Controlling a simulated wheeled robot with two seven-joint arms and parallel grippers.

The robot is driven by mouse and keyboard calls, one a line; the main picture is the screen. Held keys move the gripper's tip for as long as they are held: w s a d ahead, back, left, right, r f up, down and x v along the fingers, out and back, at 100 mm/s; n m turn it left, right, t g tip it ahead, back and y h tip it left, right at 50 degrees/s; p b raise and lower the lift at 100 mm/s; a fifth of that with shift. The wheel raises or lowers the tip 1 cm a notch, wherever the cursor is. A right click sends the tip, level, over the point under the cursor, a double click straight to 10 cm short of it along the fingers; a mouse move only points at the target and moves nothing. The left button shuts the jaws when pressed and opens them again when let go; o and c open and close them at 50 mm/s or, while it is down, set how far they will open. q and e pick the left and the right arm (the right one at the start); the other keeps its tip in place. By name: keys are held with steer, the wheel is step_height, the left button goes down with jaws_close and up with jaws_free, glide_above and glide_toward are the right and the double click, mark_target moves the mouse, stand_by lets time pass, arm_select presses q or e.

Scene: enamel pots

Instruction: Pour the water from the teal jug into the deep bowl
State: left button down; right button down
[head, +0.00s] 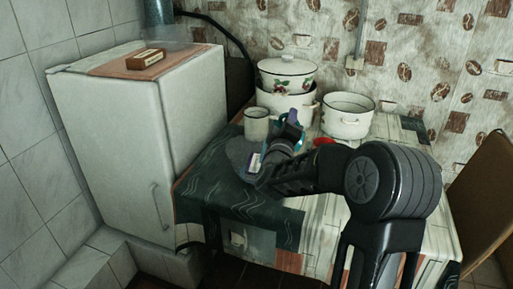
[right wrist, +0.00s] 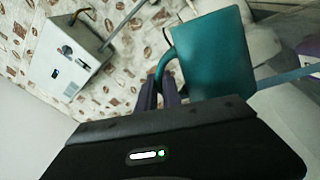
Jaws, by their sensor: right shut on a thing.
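The teal jug (right wrist: 212,55) fills the upper middle of the right wrist view, with its curved handle on its left side. My right gripper (right wrist: 160,97) is shut on this handle. In the head view the jug is mostly hidden behind my right gripper (head: 284,140), above the table; only small teal patches show. The water inside is not visible. An open white enamel pot with small side handles (head: 347,122) stands behind and to the right of the gripper. I cannot tell for sure which vessel is the deep bowl. My left gripper is not in view.
A lidded white pot (head: 287,77) with a fruit pattern sits in a wider white vessel (head: 310,107) at the back. A pale mug (head: 257,124) stands left of the gripper. A red item (head: 323,141) is partly hidden by my arm. A white fridge (head: 135,130) borders the table's left.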

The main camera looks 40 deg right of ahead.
mark_target(279, 124)
steer(key=shift+w+a+r, duration=0.1)
steer(key=shift+w+a+r+n+t+y+p, duration=0.15)
steer(key=shift+w+a+r+n+p, duration=0.1)
steer(key=shift+w+a+n+p, duration=0.4)
steer(key=shift+w+a+r+n+t+y+p, duration=0.2)
steer(key=shift+w+a+n+p, duration=0.2)
steer(key=shift+p, duration=0.3)
steer(key=shift+w+f+n+b, duration=0.1)
steer(key=shift+f+n+b, duration=0.45)
steer(key=shift+f, duration=0.1)
steer(key=shift+s+d+f+m+b, duration=0.15)
steer(key=shift+s+d+m+b, duration=0.5)
steer(key=shift+m, duration=0.25)
steer(key=shift+r+p, duration=0.35)
steer(key=shift+r, duration=0.05)
steer(key=shift+a+r, duration=0.1)
steer(key=shift+s, duration=0.1)
